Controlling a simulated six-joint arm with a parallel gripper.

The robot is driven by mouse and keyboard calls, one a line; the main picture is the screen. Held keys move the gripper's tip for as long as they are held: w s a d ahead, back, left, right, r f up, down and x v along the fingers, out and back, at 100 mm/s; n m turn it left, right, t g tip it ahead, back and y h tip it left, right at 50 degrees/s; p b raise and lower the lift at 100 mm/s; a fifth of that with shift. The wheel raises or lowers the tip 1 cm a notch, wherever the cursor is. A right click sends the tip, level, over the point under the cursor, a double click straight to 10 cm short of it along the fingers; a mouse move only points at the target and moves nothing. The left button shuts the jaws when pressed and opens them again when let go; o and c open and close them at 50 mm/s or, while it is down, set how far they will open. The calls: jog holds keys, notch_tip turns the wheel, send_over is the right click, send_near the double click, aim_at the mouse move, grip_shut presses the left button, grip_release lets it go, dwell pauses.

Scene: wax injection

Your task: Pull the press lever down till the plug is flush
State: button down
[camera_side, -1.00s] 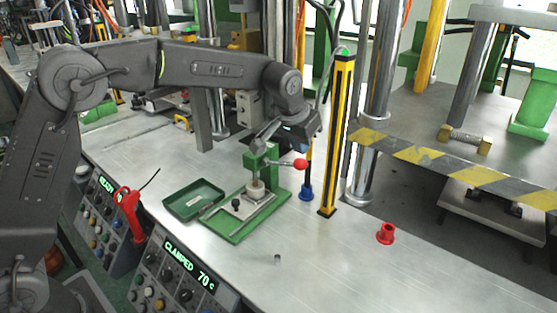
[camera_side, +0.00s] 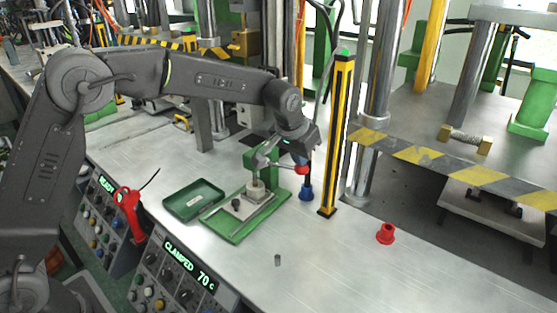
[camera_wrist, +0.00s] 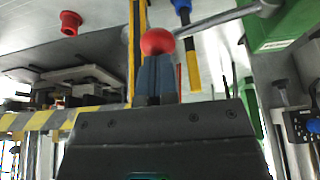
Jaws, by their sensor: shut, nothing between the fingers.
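The green bench press (camera_side: 277,159) stands on its green base plate (camera_side: 235,237). Its lever ends in a red knob (camera_side: 302,170) on the right side; the knob also shows in the wrist view (camera_wrist: 157,42), with the metal lever rod (camera_wrist: 215,21) running right from it. My gripper (camera_side: 303,159) is shut and empty, above the knob. In the wrist view its closed fingertips (camera_wrist: 156,58) meet the knob and appear to touch it. A pale round piece (camera_side: 257,189) sits under the press head. I cannot make out the plug's level.
A green tray (camera_side: 193,200) lies left of the press. A blue funnel-shaped piece (camera_side: 306,192) and a yellow-black post (camera_side: 337,135) stand close on the right. A red flanged piece (camera_side: 386,233) sits farther right. The front of the bench is mostly clear.

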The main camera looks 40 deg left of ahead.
aim_at(297, 170)
jog(key=shift+f, duration=3)
jog(key=shift+r, duration=6.1)
jog(key=s+a+r, duration=0.3)
jog(key=s, duration=0.5)
jog(key=s+a+r, duration=0.2)
jog(key=s+r, duration=0.1)
jog(key=s, duration=0.5)
jog(key=s+a+f, duration=0.1)
jog(key=s+f, duration=0.2)
jog(key=s, duration=0.6)
jog(key=s+a+f+t, duration=0.1)
jog(key=s+a+f, duration=0.1)
jog(key=s, duration=0.7)
jog(key=shift+s+f, duration=0.3)
jog(key=shift+f, duration=0.25)
jog(key=c, duration=1.8)
grip_release()
